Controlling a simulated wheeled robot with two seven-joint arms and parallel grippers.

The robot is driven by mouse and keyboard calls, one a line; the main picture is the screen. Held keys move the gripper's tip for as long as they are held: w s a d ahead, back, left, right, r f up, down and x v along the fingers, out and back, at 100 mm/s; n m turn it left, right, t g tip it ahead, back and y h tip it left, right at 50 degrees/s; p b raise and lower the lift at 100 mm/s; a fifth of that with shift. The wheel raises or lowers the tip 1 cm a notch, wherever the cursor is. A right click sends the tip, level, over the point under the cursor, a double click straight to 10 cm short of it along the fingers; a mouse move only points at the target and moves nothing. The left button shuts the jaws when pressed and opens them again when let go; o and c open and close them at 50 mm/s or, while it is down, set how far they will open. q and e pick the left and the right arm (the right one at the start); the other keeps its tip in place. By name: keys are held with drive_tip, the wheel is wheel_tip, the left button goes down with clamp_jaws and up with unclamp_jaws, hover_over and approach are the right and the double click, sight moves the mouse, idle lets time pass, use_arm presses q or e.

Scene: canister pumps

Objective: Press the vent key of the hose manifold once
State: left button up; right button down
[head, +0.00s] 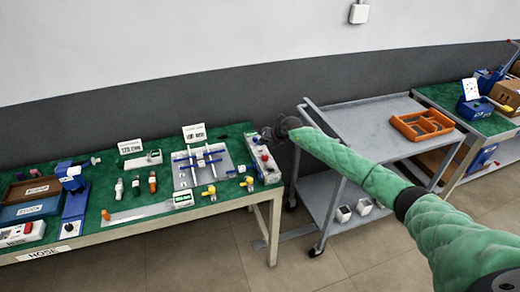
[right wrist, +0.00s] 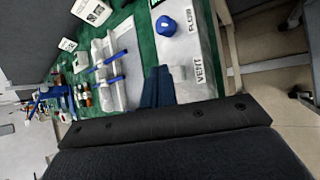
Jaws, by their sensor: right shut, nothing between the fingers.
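The hose manifold (head: 264,165) is a long pale box at the right end of the green-topped table, with red and blue parts on top. In the right wrist view its pale top (right wrist: 187,55) carries a blue knob (right wrist: 166,25) by a FLOW label and a VENT label (right wrist: 198,71). The vent key is not clearly visible; my gripper may hide it. My right gripper (head: 268,133) is shut and empty over the manifold's far end. Its dark fingers (right wrist: 158,86) show beside the VENT label; I cannot tell whether they touch. My left gripper is out of view.
On the green table (head: 228,200) stand a rack with blue bars (head: 201,160), small bottles (head: 136,184), yellow fittings and a blue device (head: 73,200). A grey cart (head: 365,125) with an orange tray (head: 422,125) stands right of the table, under my right arm.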

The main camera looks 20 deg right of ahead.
sight(262, 150)
drive_tip(key=shift+f, duration=0.1)
drive_tip(key=shift+f, duration=0.3)
drive_tip(key=shift+f+b, duration=0.45)
drive_tip(key=shift+b, duration=0.05)
idle(0.9)
drive_tip(key=shift+r, duration=0.1)
idle(0.3)
drive_tip(key=shift+r+p, duration=0.55)
drive_tip(key=shift+r, duration=0.2)
drive_tip(key=shift+r, duration=0.1)
drive_tip(key=shift+r+p, duration=1.4)
drive_tip(key=shift+r, duration=1.05)
